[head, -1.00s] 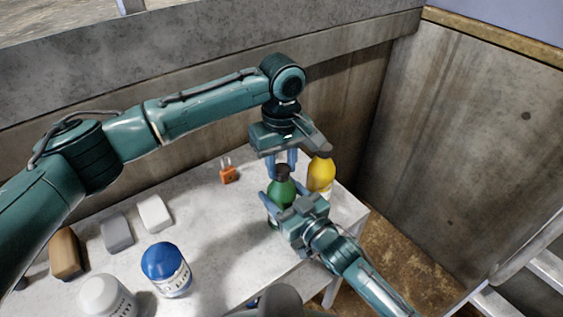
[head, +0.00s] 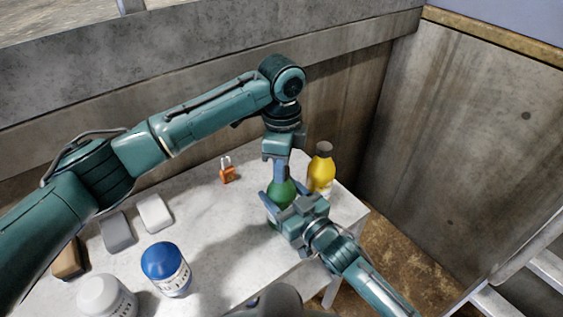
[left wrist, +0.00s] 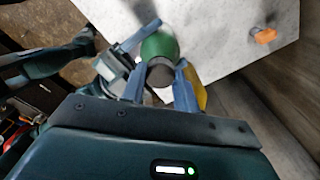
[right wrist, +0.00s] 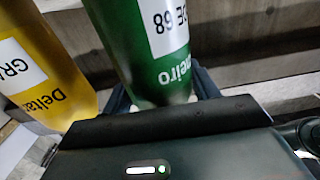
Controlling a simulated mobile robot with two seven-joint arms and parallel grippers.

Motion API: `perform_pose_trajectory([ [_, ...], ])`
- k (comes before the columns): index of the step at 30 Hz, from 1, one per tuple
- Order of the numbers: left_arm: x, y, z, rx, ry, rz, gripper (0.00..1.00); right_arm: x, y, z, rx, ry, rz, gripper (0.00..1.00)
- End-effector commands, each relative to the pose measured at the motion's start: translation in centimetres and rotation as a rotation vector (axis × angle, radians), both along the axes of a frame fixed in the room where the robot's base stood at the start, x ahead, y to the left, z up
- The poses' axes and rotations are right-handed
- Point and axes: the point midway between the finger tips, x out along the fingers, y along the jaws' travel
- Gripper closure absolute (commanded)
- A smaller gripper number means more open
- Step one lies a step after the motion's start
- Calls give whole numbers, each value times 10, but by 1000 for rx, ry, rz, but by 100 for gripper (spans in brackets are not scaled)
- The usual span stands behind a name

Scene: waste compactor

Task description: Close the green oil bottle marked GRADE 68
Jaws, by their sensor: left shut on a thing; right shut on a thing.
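The green oil bottle (head: 281,190) stands upright near the table's right end. Its label, partly in view in the right wrist view (right wrist: 152,65), reads "68". My right gripper (head: 281,199) is shut around its body from the front. My left gripper (head: 280,172) points down from above and is shut on the bottle's dark cap (left wrist: 160,74), which sits at the bottle's top between the left fingers. The head view hides the cap behind the left gripper, so I cannot tell how tightly it is seated.
A yellow bottle (head: 321,170) with a dark cap stands close to the right of the green one. An orange padlock (head: 227,174), a blue-lidded jar (head: 166,268), a white-lidded jar (head: 106,297) and several blocks (head: 154,213) are further left. The table's middle (head: 215,215) is clear.

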Motion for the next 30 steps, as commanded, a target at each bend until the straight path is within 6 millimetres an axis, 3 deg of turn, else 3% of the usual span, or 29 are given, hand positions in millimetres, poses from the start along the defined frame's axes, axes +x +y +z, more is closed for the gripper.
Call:
perform_pose_trajectory([
  [5,0,0,0,0,1,-310,97,0,0,-1,0,1,-1,100],
  [9,0,0,0,0,1,-294,97,0,0,-1,0,1,0,100],
  [10,0,0,0,0,1,-294,68,0,0,-1,0,1,0,100],
  [18,0,0,0,0,0,-292,46,0,0,-1,0,1,0,100],
  [26,0,0,1,0,0,-292,44,0,0,-1,-1,1,0,100],
  [30,1,0,12,-1,-3,-292,44,0,0,0,-1,1,0,100],
])
